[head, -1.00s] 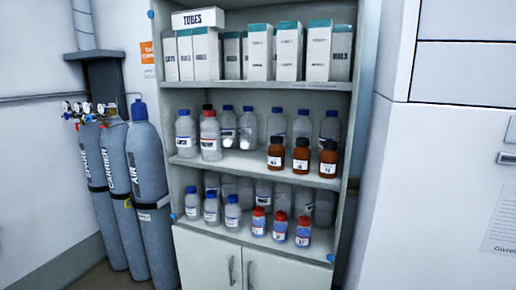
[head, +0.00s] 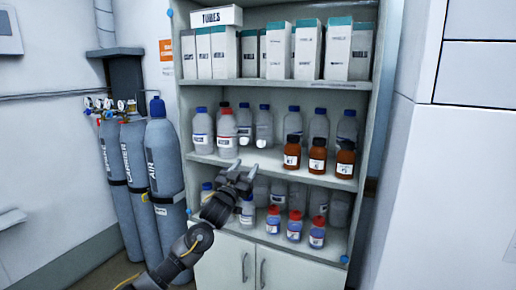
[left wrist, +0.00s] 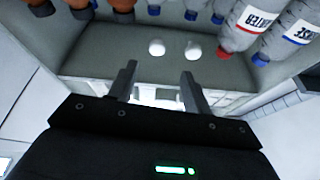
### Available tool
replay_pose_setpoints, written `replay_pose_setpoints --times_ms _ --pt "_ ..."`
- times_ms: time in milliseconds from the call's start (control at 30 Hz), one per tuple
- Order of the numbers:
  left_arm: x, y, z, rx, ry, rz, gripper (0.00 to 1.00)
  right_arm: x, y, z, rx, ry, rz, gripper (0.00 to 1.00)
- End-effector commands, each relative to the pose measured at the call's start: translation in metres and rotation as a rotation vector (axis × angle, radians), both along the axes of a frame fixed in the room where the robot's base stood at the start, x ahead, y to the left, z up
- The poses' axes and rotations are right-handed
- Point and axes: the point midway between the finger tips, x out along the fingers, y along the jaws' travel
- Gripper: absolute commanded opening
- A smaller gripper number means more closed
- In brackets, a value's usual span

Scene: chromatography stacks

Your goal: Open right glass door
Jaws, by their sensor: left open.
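The tall cabinet (head: 278,86) has glass fronts so clear that their panes barely show. Two small round white knobs sit side by side at mid height. The right glass door's knob (head: 261,143) also shows in the left wrist view (left wrist: 157,47), which is upside down. The left door's knob (head: 243,141) is beside it, and also shows in the left wrist view (left wrist: 193,52). Both doors look closed. My left gripper (head: 244,169) is open and empty, below and in front of the knobs; its fingers (left wrist: 159,70) point toward them without touching. My right gripper is out of view.
Grey gas cylinders (head: 163,165) stand left of the cabinet. White lower doors with bar handles (head: 262,273) are below. A white unit (head: 450,190) stands close on the right. Bottles (head: 317,155) and boxes (head: 307,50) fill the shelves.

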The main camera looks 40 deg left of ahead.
Motion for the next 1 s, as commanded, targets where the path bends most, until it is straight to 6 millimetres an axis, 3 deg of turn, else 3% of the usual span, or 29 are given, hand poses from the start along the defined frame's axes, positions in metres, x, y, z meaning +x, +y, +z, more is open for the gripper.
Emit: replay_pose_setpoints --times_ms 67,367,800,1000 --pt "-0.007 -0.009 0.011 -0.062 -0.039 -0.036 0.49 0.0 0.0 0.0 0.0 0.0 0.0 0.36" --pt "0.0 -0.004 0.012 -0.107 -0.038 -0.043 0.49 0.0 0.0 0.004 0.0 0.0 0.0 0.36" --pt "0.069 0.009 0.043 -0.107 -0.037 -0.042 0.49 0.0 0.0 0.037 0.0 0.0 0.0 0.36" --pt "0.088 0.013 0.048 -0.106 -0.037 -0.044 0.49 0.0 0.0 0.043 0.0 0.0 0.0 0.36"
